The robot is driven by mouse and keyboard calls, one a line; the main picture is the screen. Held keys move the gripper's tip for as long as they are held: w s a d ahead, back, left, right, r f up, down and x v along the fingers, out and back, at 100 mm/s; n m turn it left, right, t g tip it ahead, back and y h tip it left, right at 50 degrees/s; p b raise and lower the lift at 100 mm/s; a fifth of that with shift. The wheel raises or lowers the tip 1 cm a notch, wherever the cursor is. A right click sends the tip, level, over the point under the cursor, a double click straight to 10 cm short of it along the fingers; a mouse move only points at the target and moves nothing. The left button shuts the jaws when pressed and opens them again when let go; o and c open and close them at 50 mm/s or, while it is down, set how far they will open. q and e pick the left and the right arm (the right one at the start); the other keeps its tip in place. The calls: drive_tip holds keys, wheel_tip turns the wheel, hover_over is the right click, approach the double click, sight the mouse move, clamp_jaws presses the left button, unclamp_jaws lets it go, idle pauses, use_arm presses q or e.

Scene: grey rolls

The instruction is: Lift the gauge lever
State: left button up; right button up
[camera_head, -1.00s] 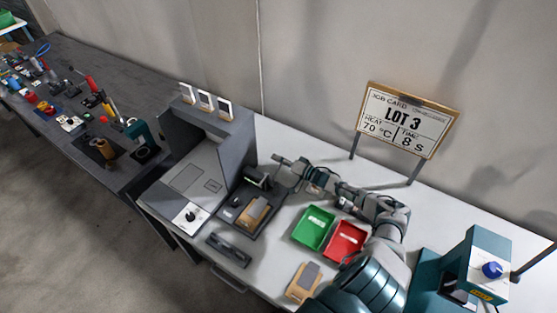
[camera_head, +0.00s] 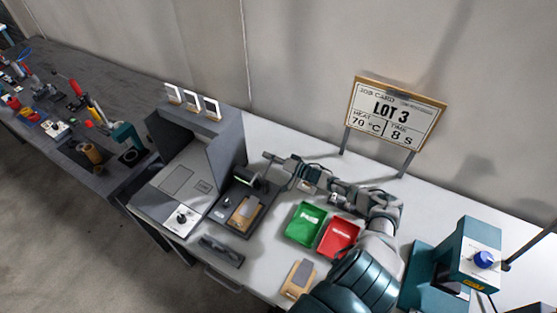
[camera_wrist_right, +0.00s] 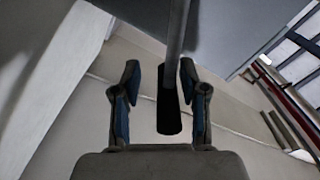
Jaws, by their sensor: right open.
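The gauge (camera_head: 246,180) is a small dark device at the back of a dark base plate. A tan block with a grey top (camera_head: 245,212) lies on the plate in front of it. My right gripper (camera_head: 270,158) is by the gauge's upper right in the head view, its arm coming in from the right. In the right wrist view, a dark bar with a wider rounded end, which looks like the gauge lever (camera_wrist_right: 171,112), lies between the open fingers of my right gripper (camera_wrist_right: 160,85). Gaps show on both sides of the bar. My left gripper is not in view.
A grey hooded box (camera_head: 180,190) stands left of the gauge. A green tray (camera_head: 305,223) and a red tray (camera_head: 338,238) sit below my right forearm. A job card sign (camera_head: 393,112) stands behind. A teal machine (camera_head: 470,255) stands at the right.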

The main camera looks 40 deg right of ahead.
drive_tip(key=v, duration=1.1)
drive_tip(key=shift+s+d, duration=0.2)
drive_tip(key=shift+d, duration=0.05)
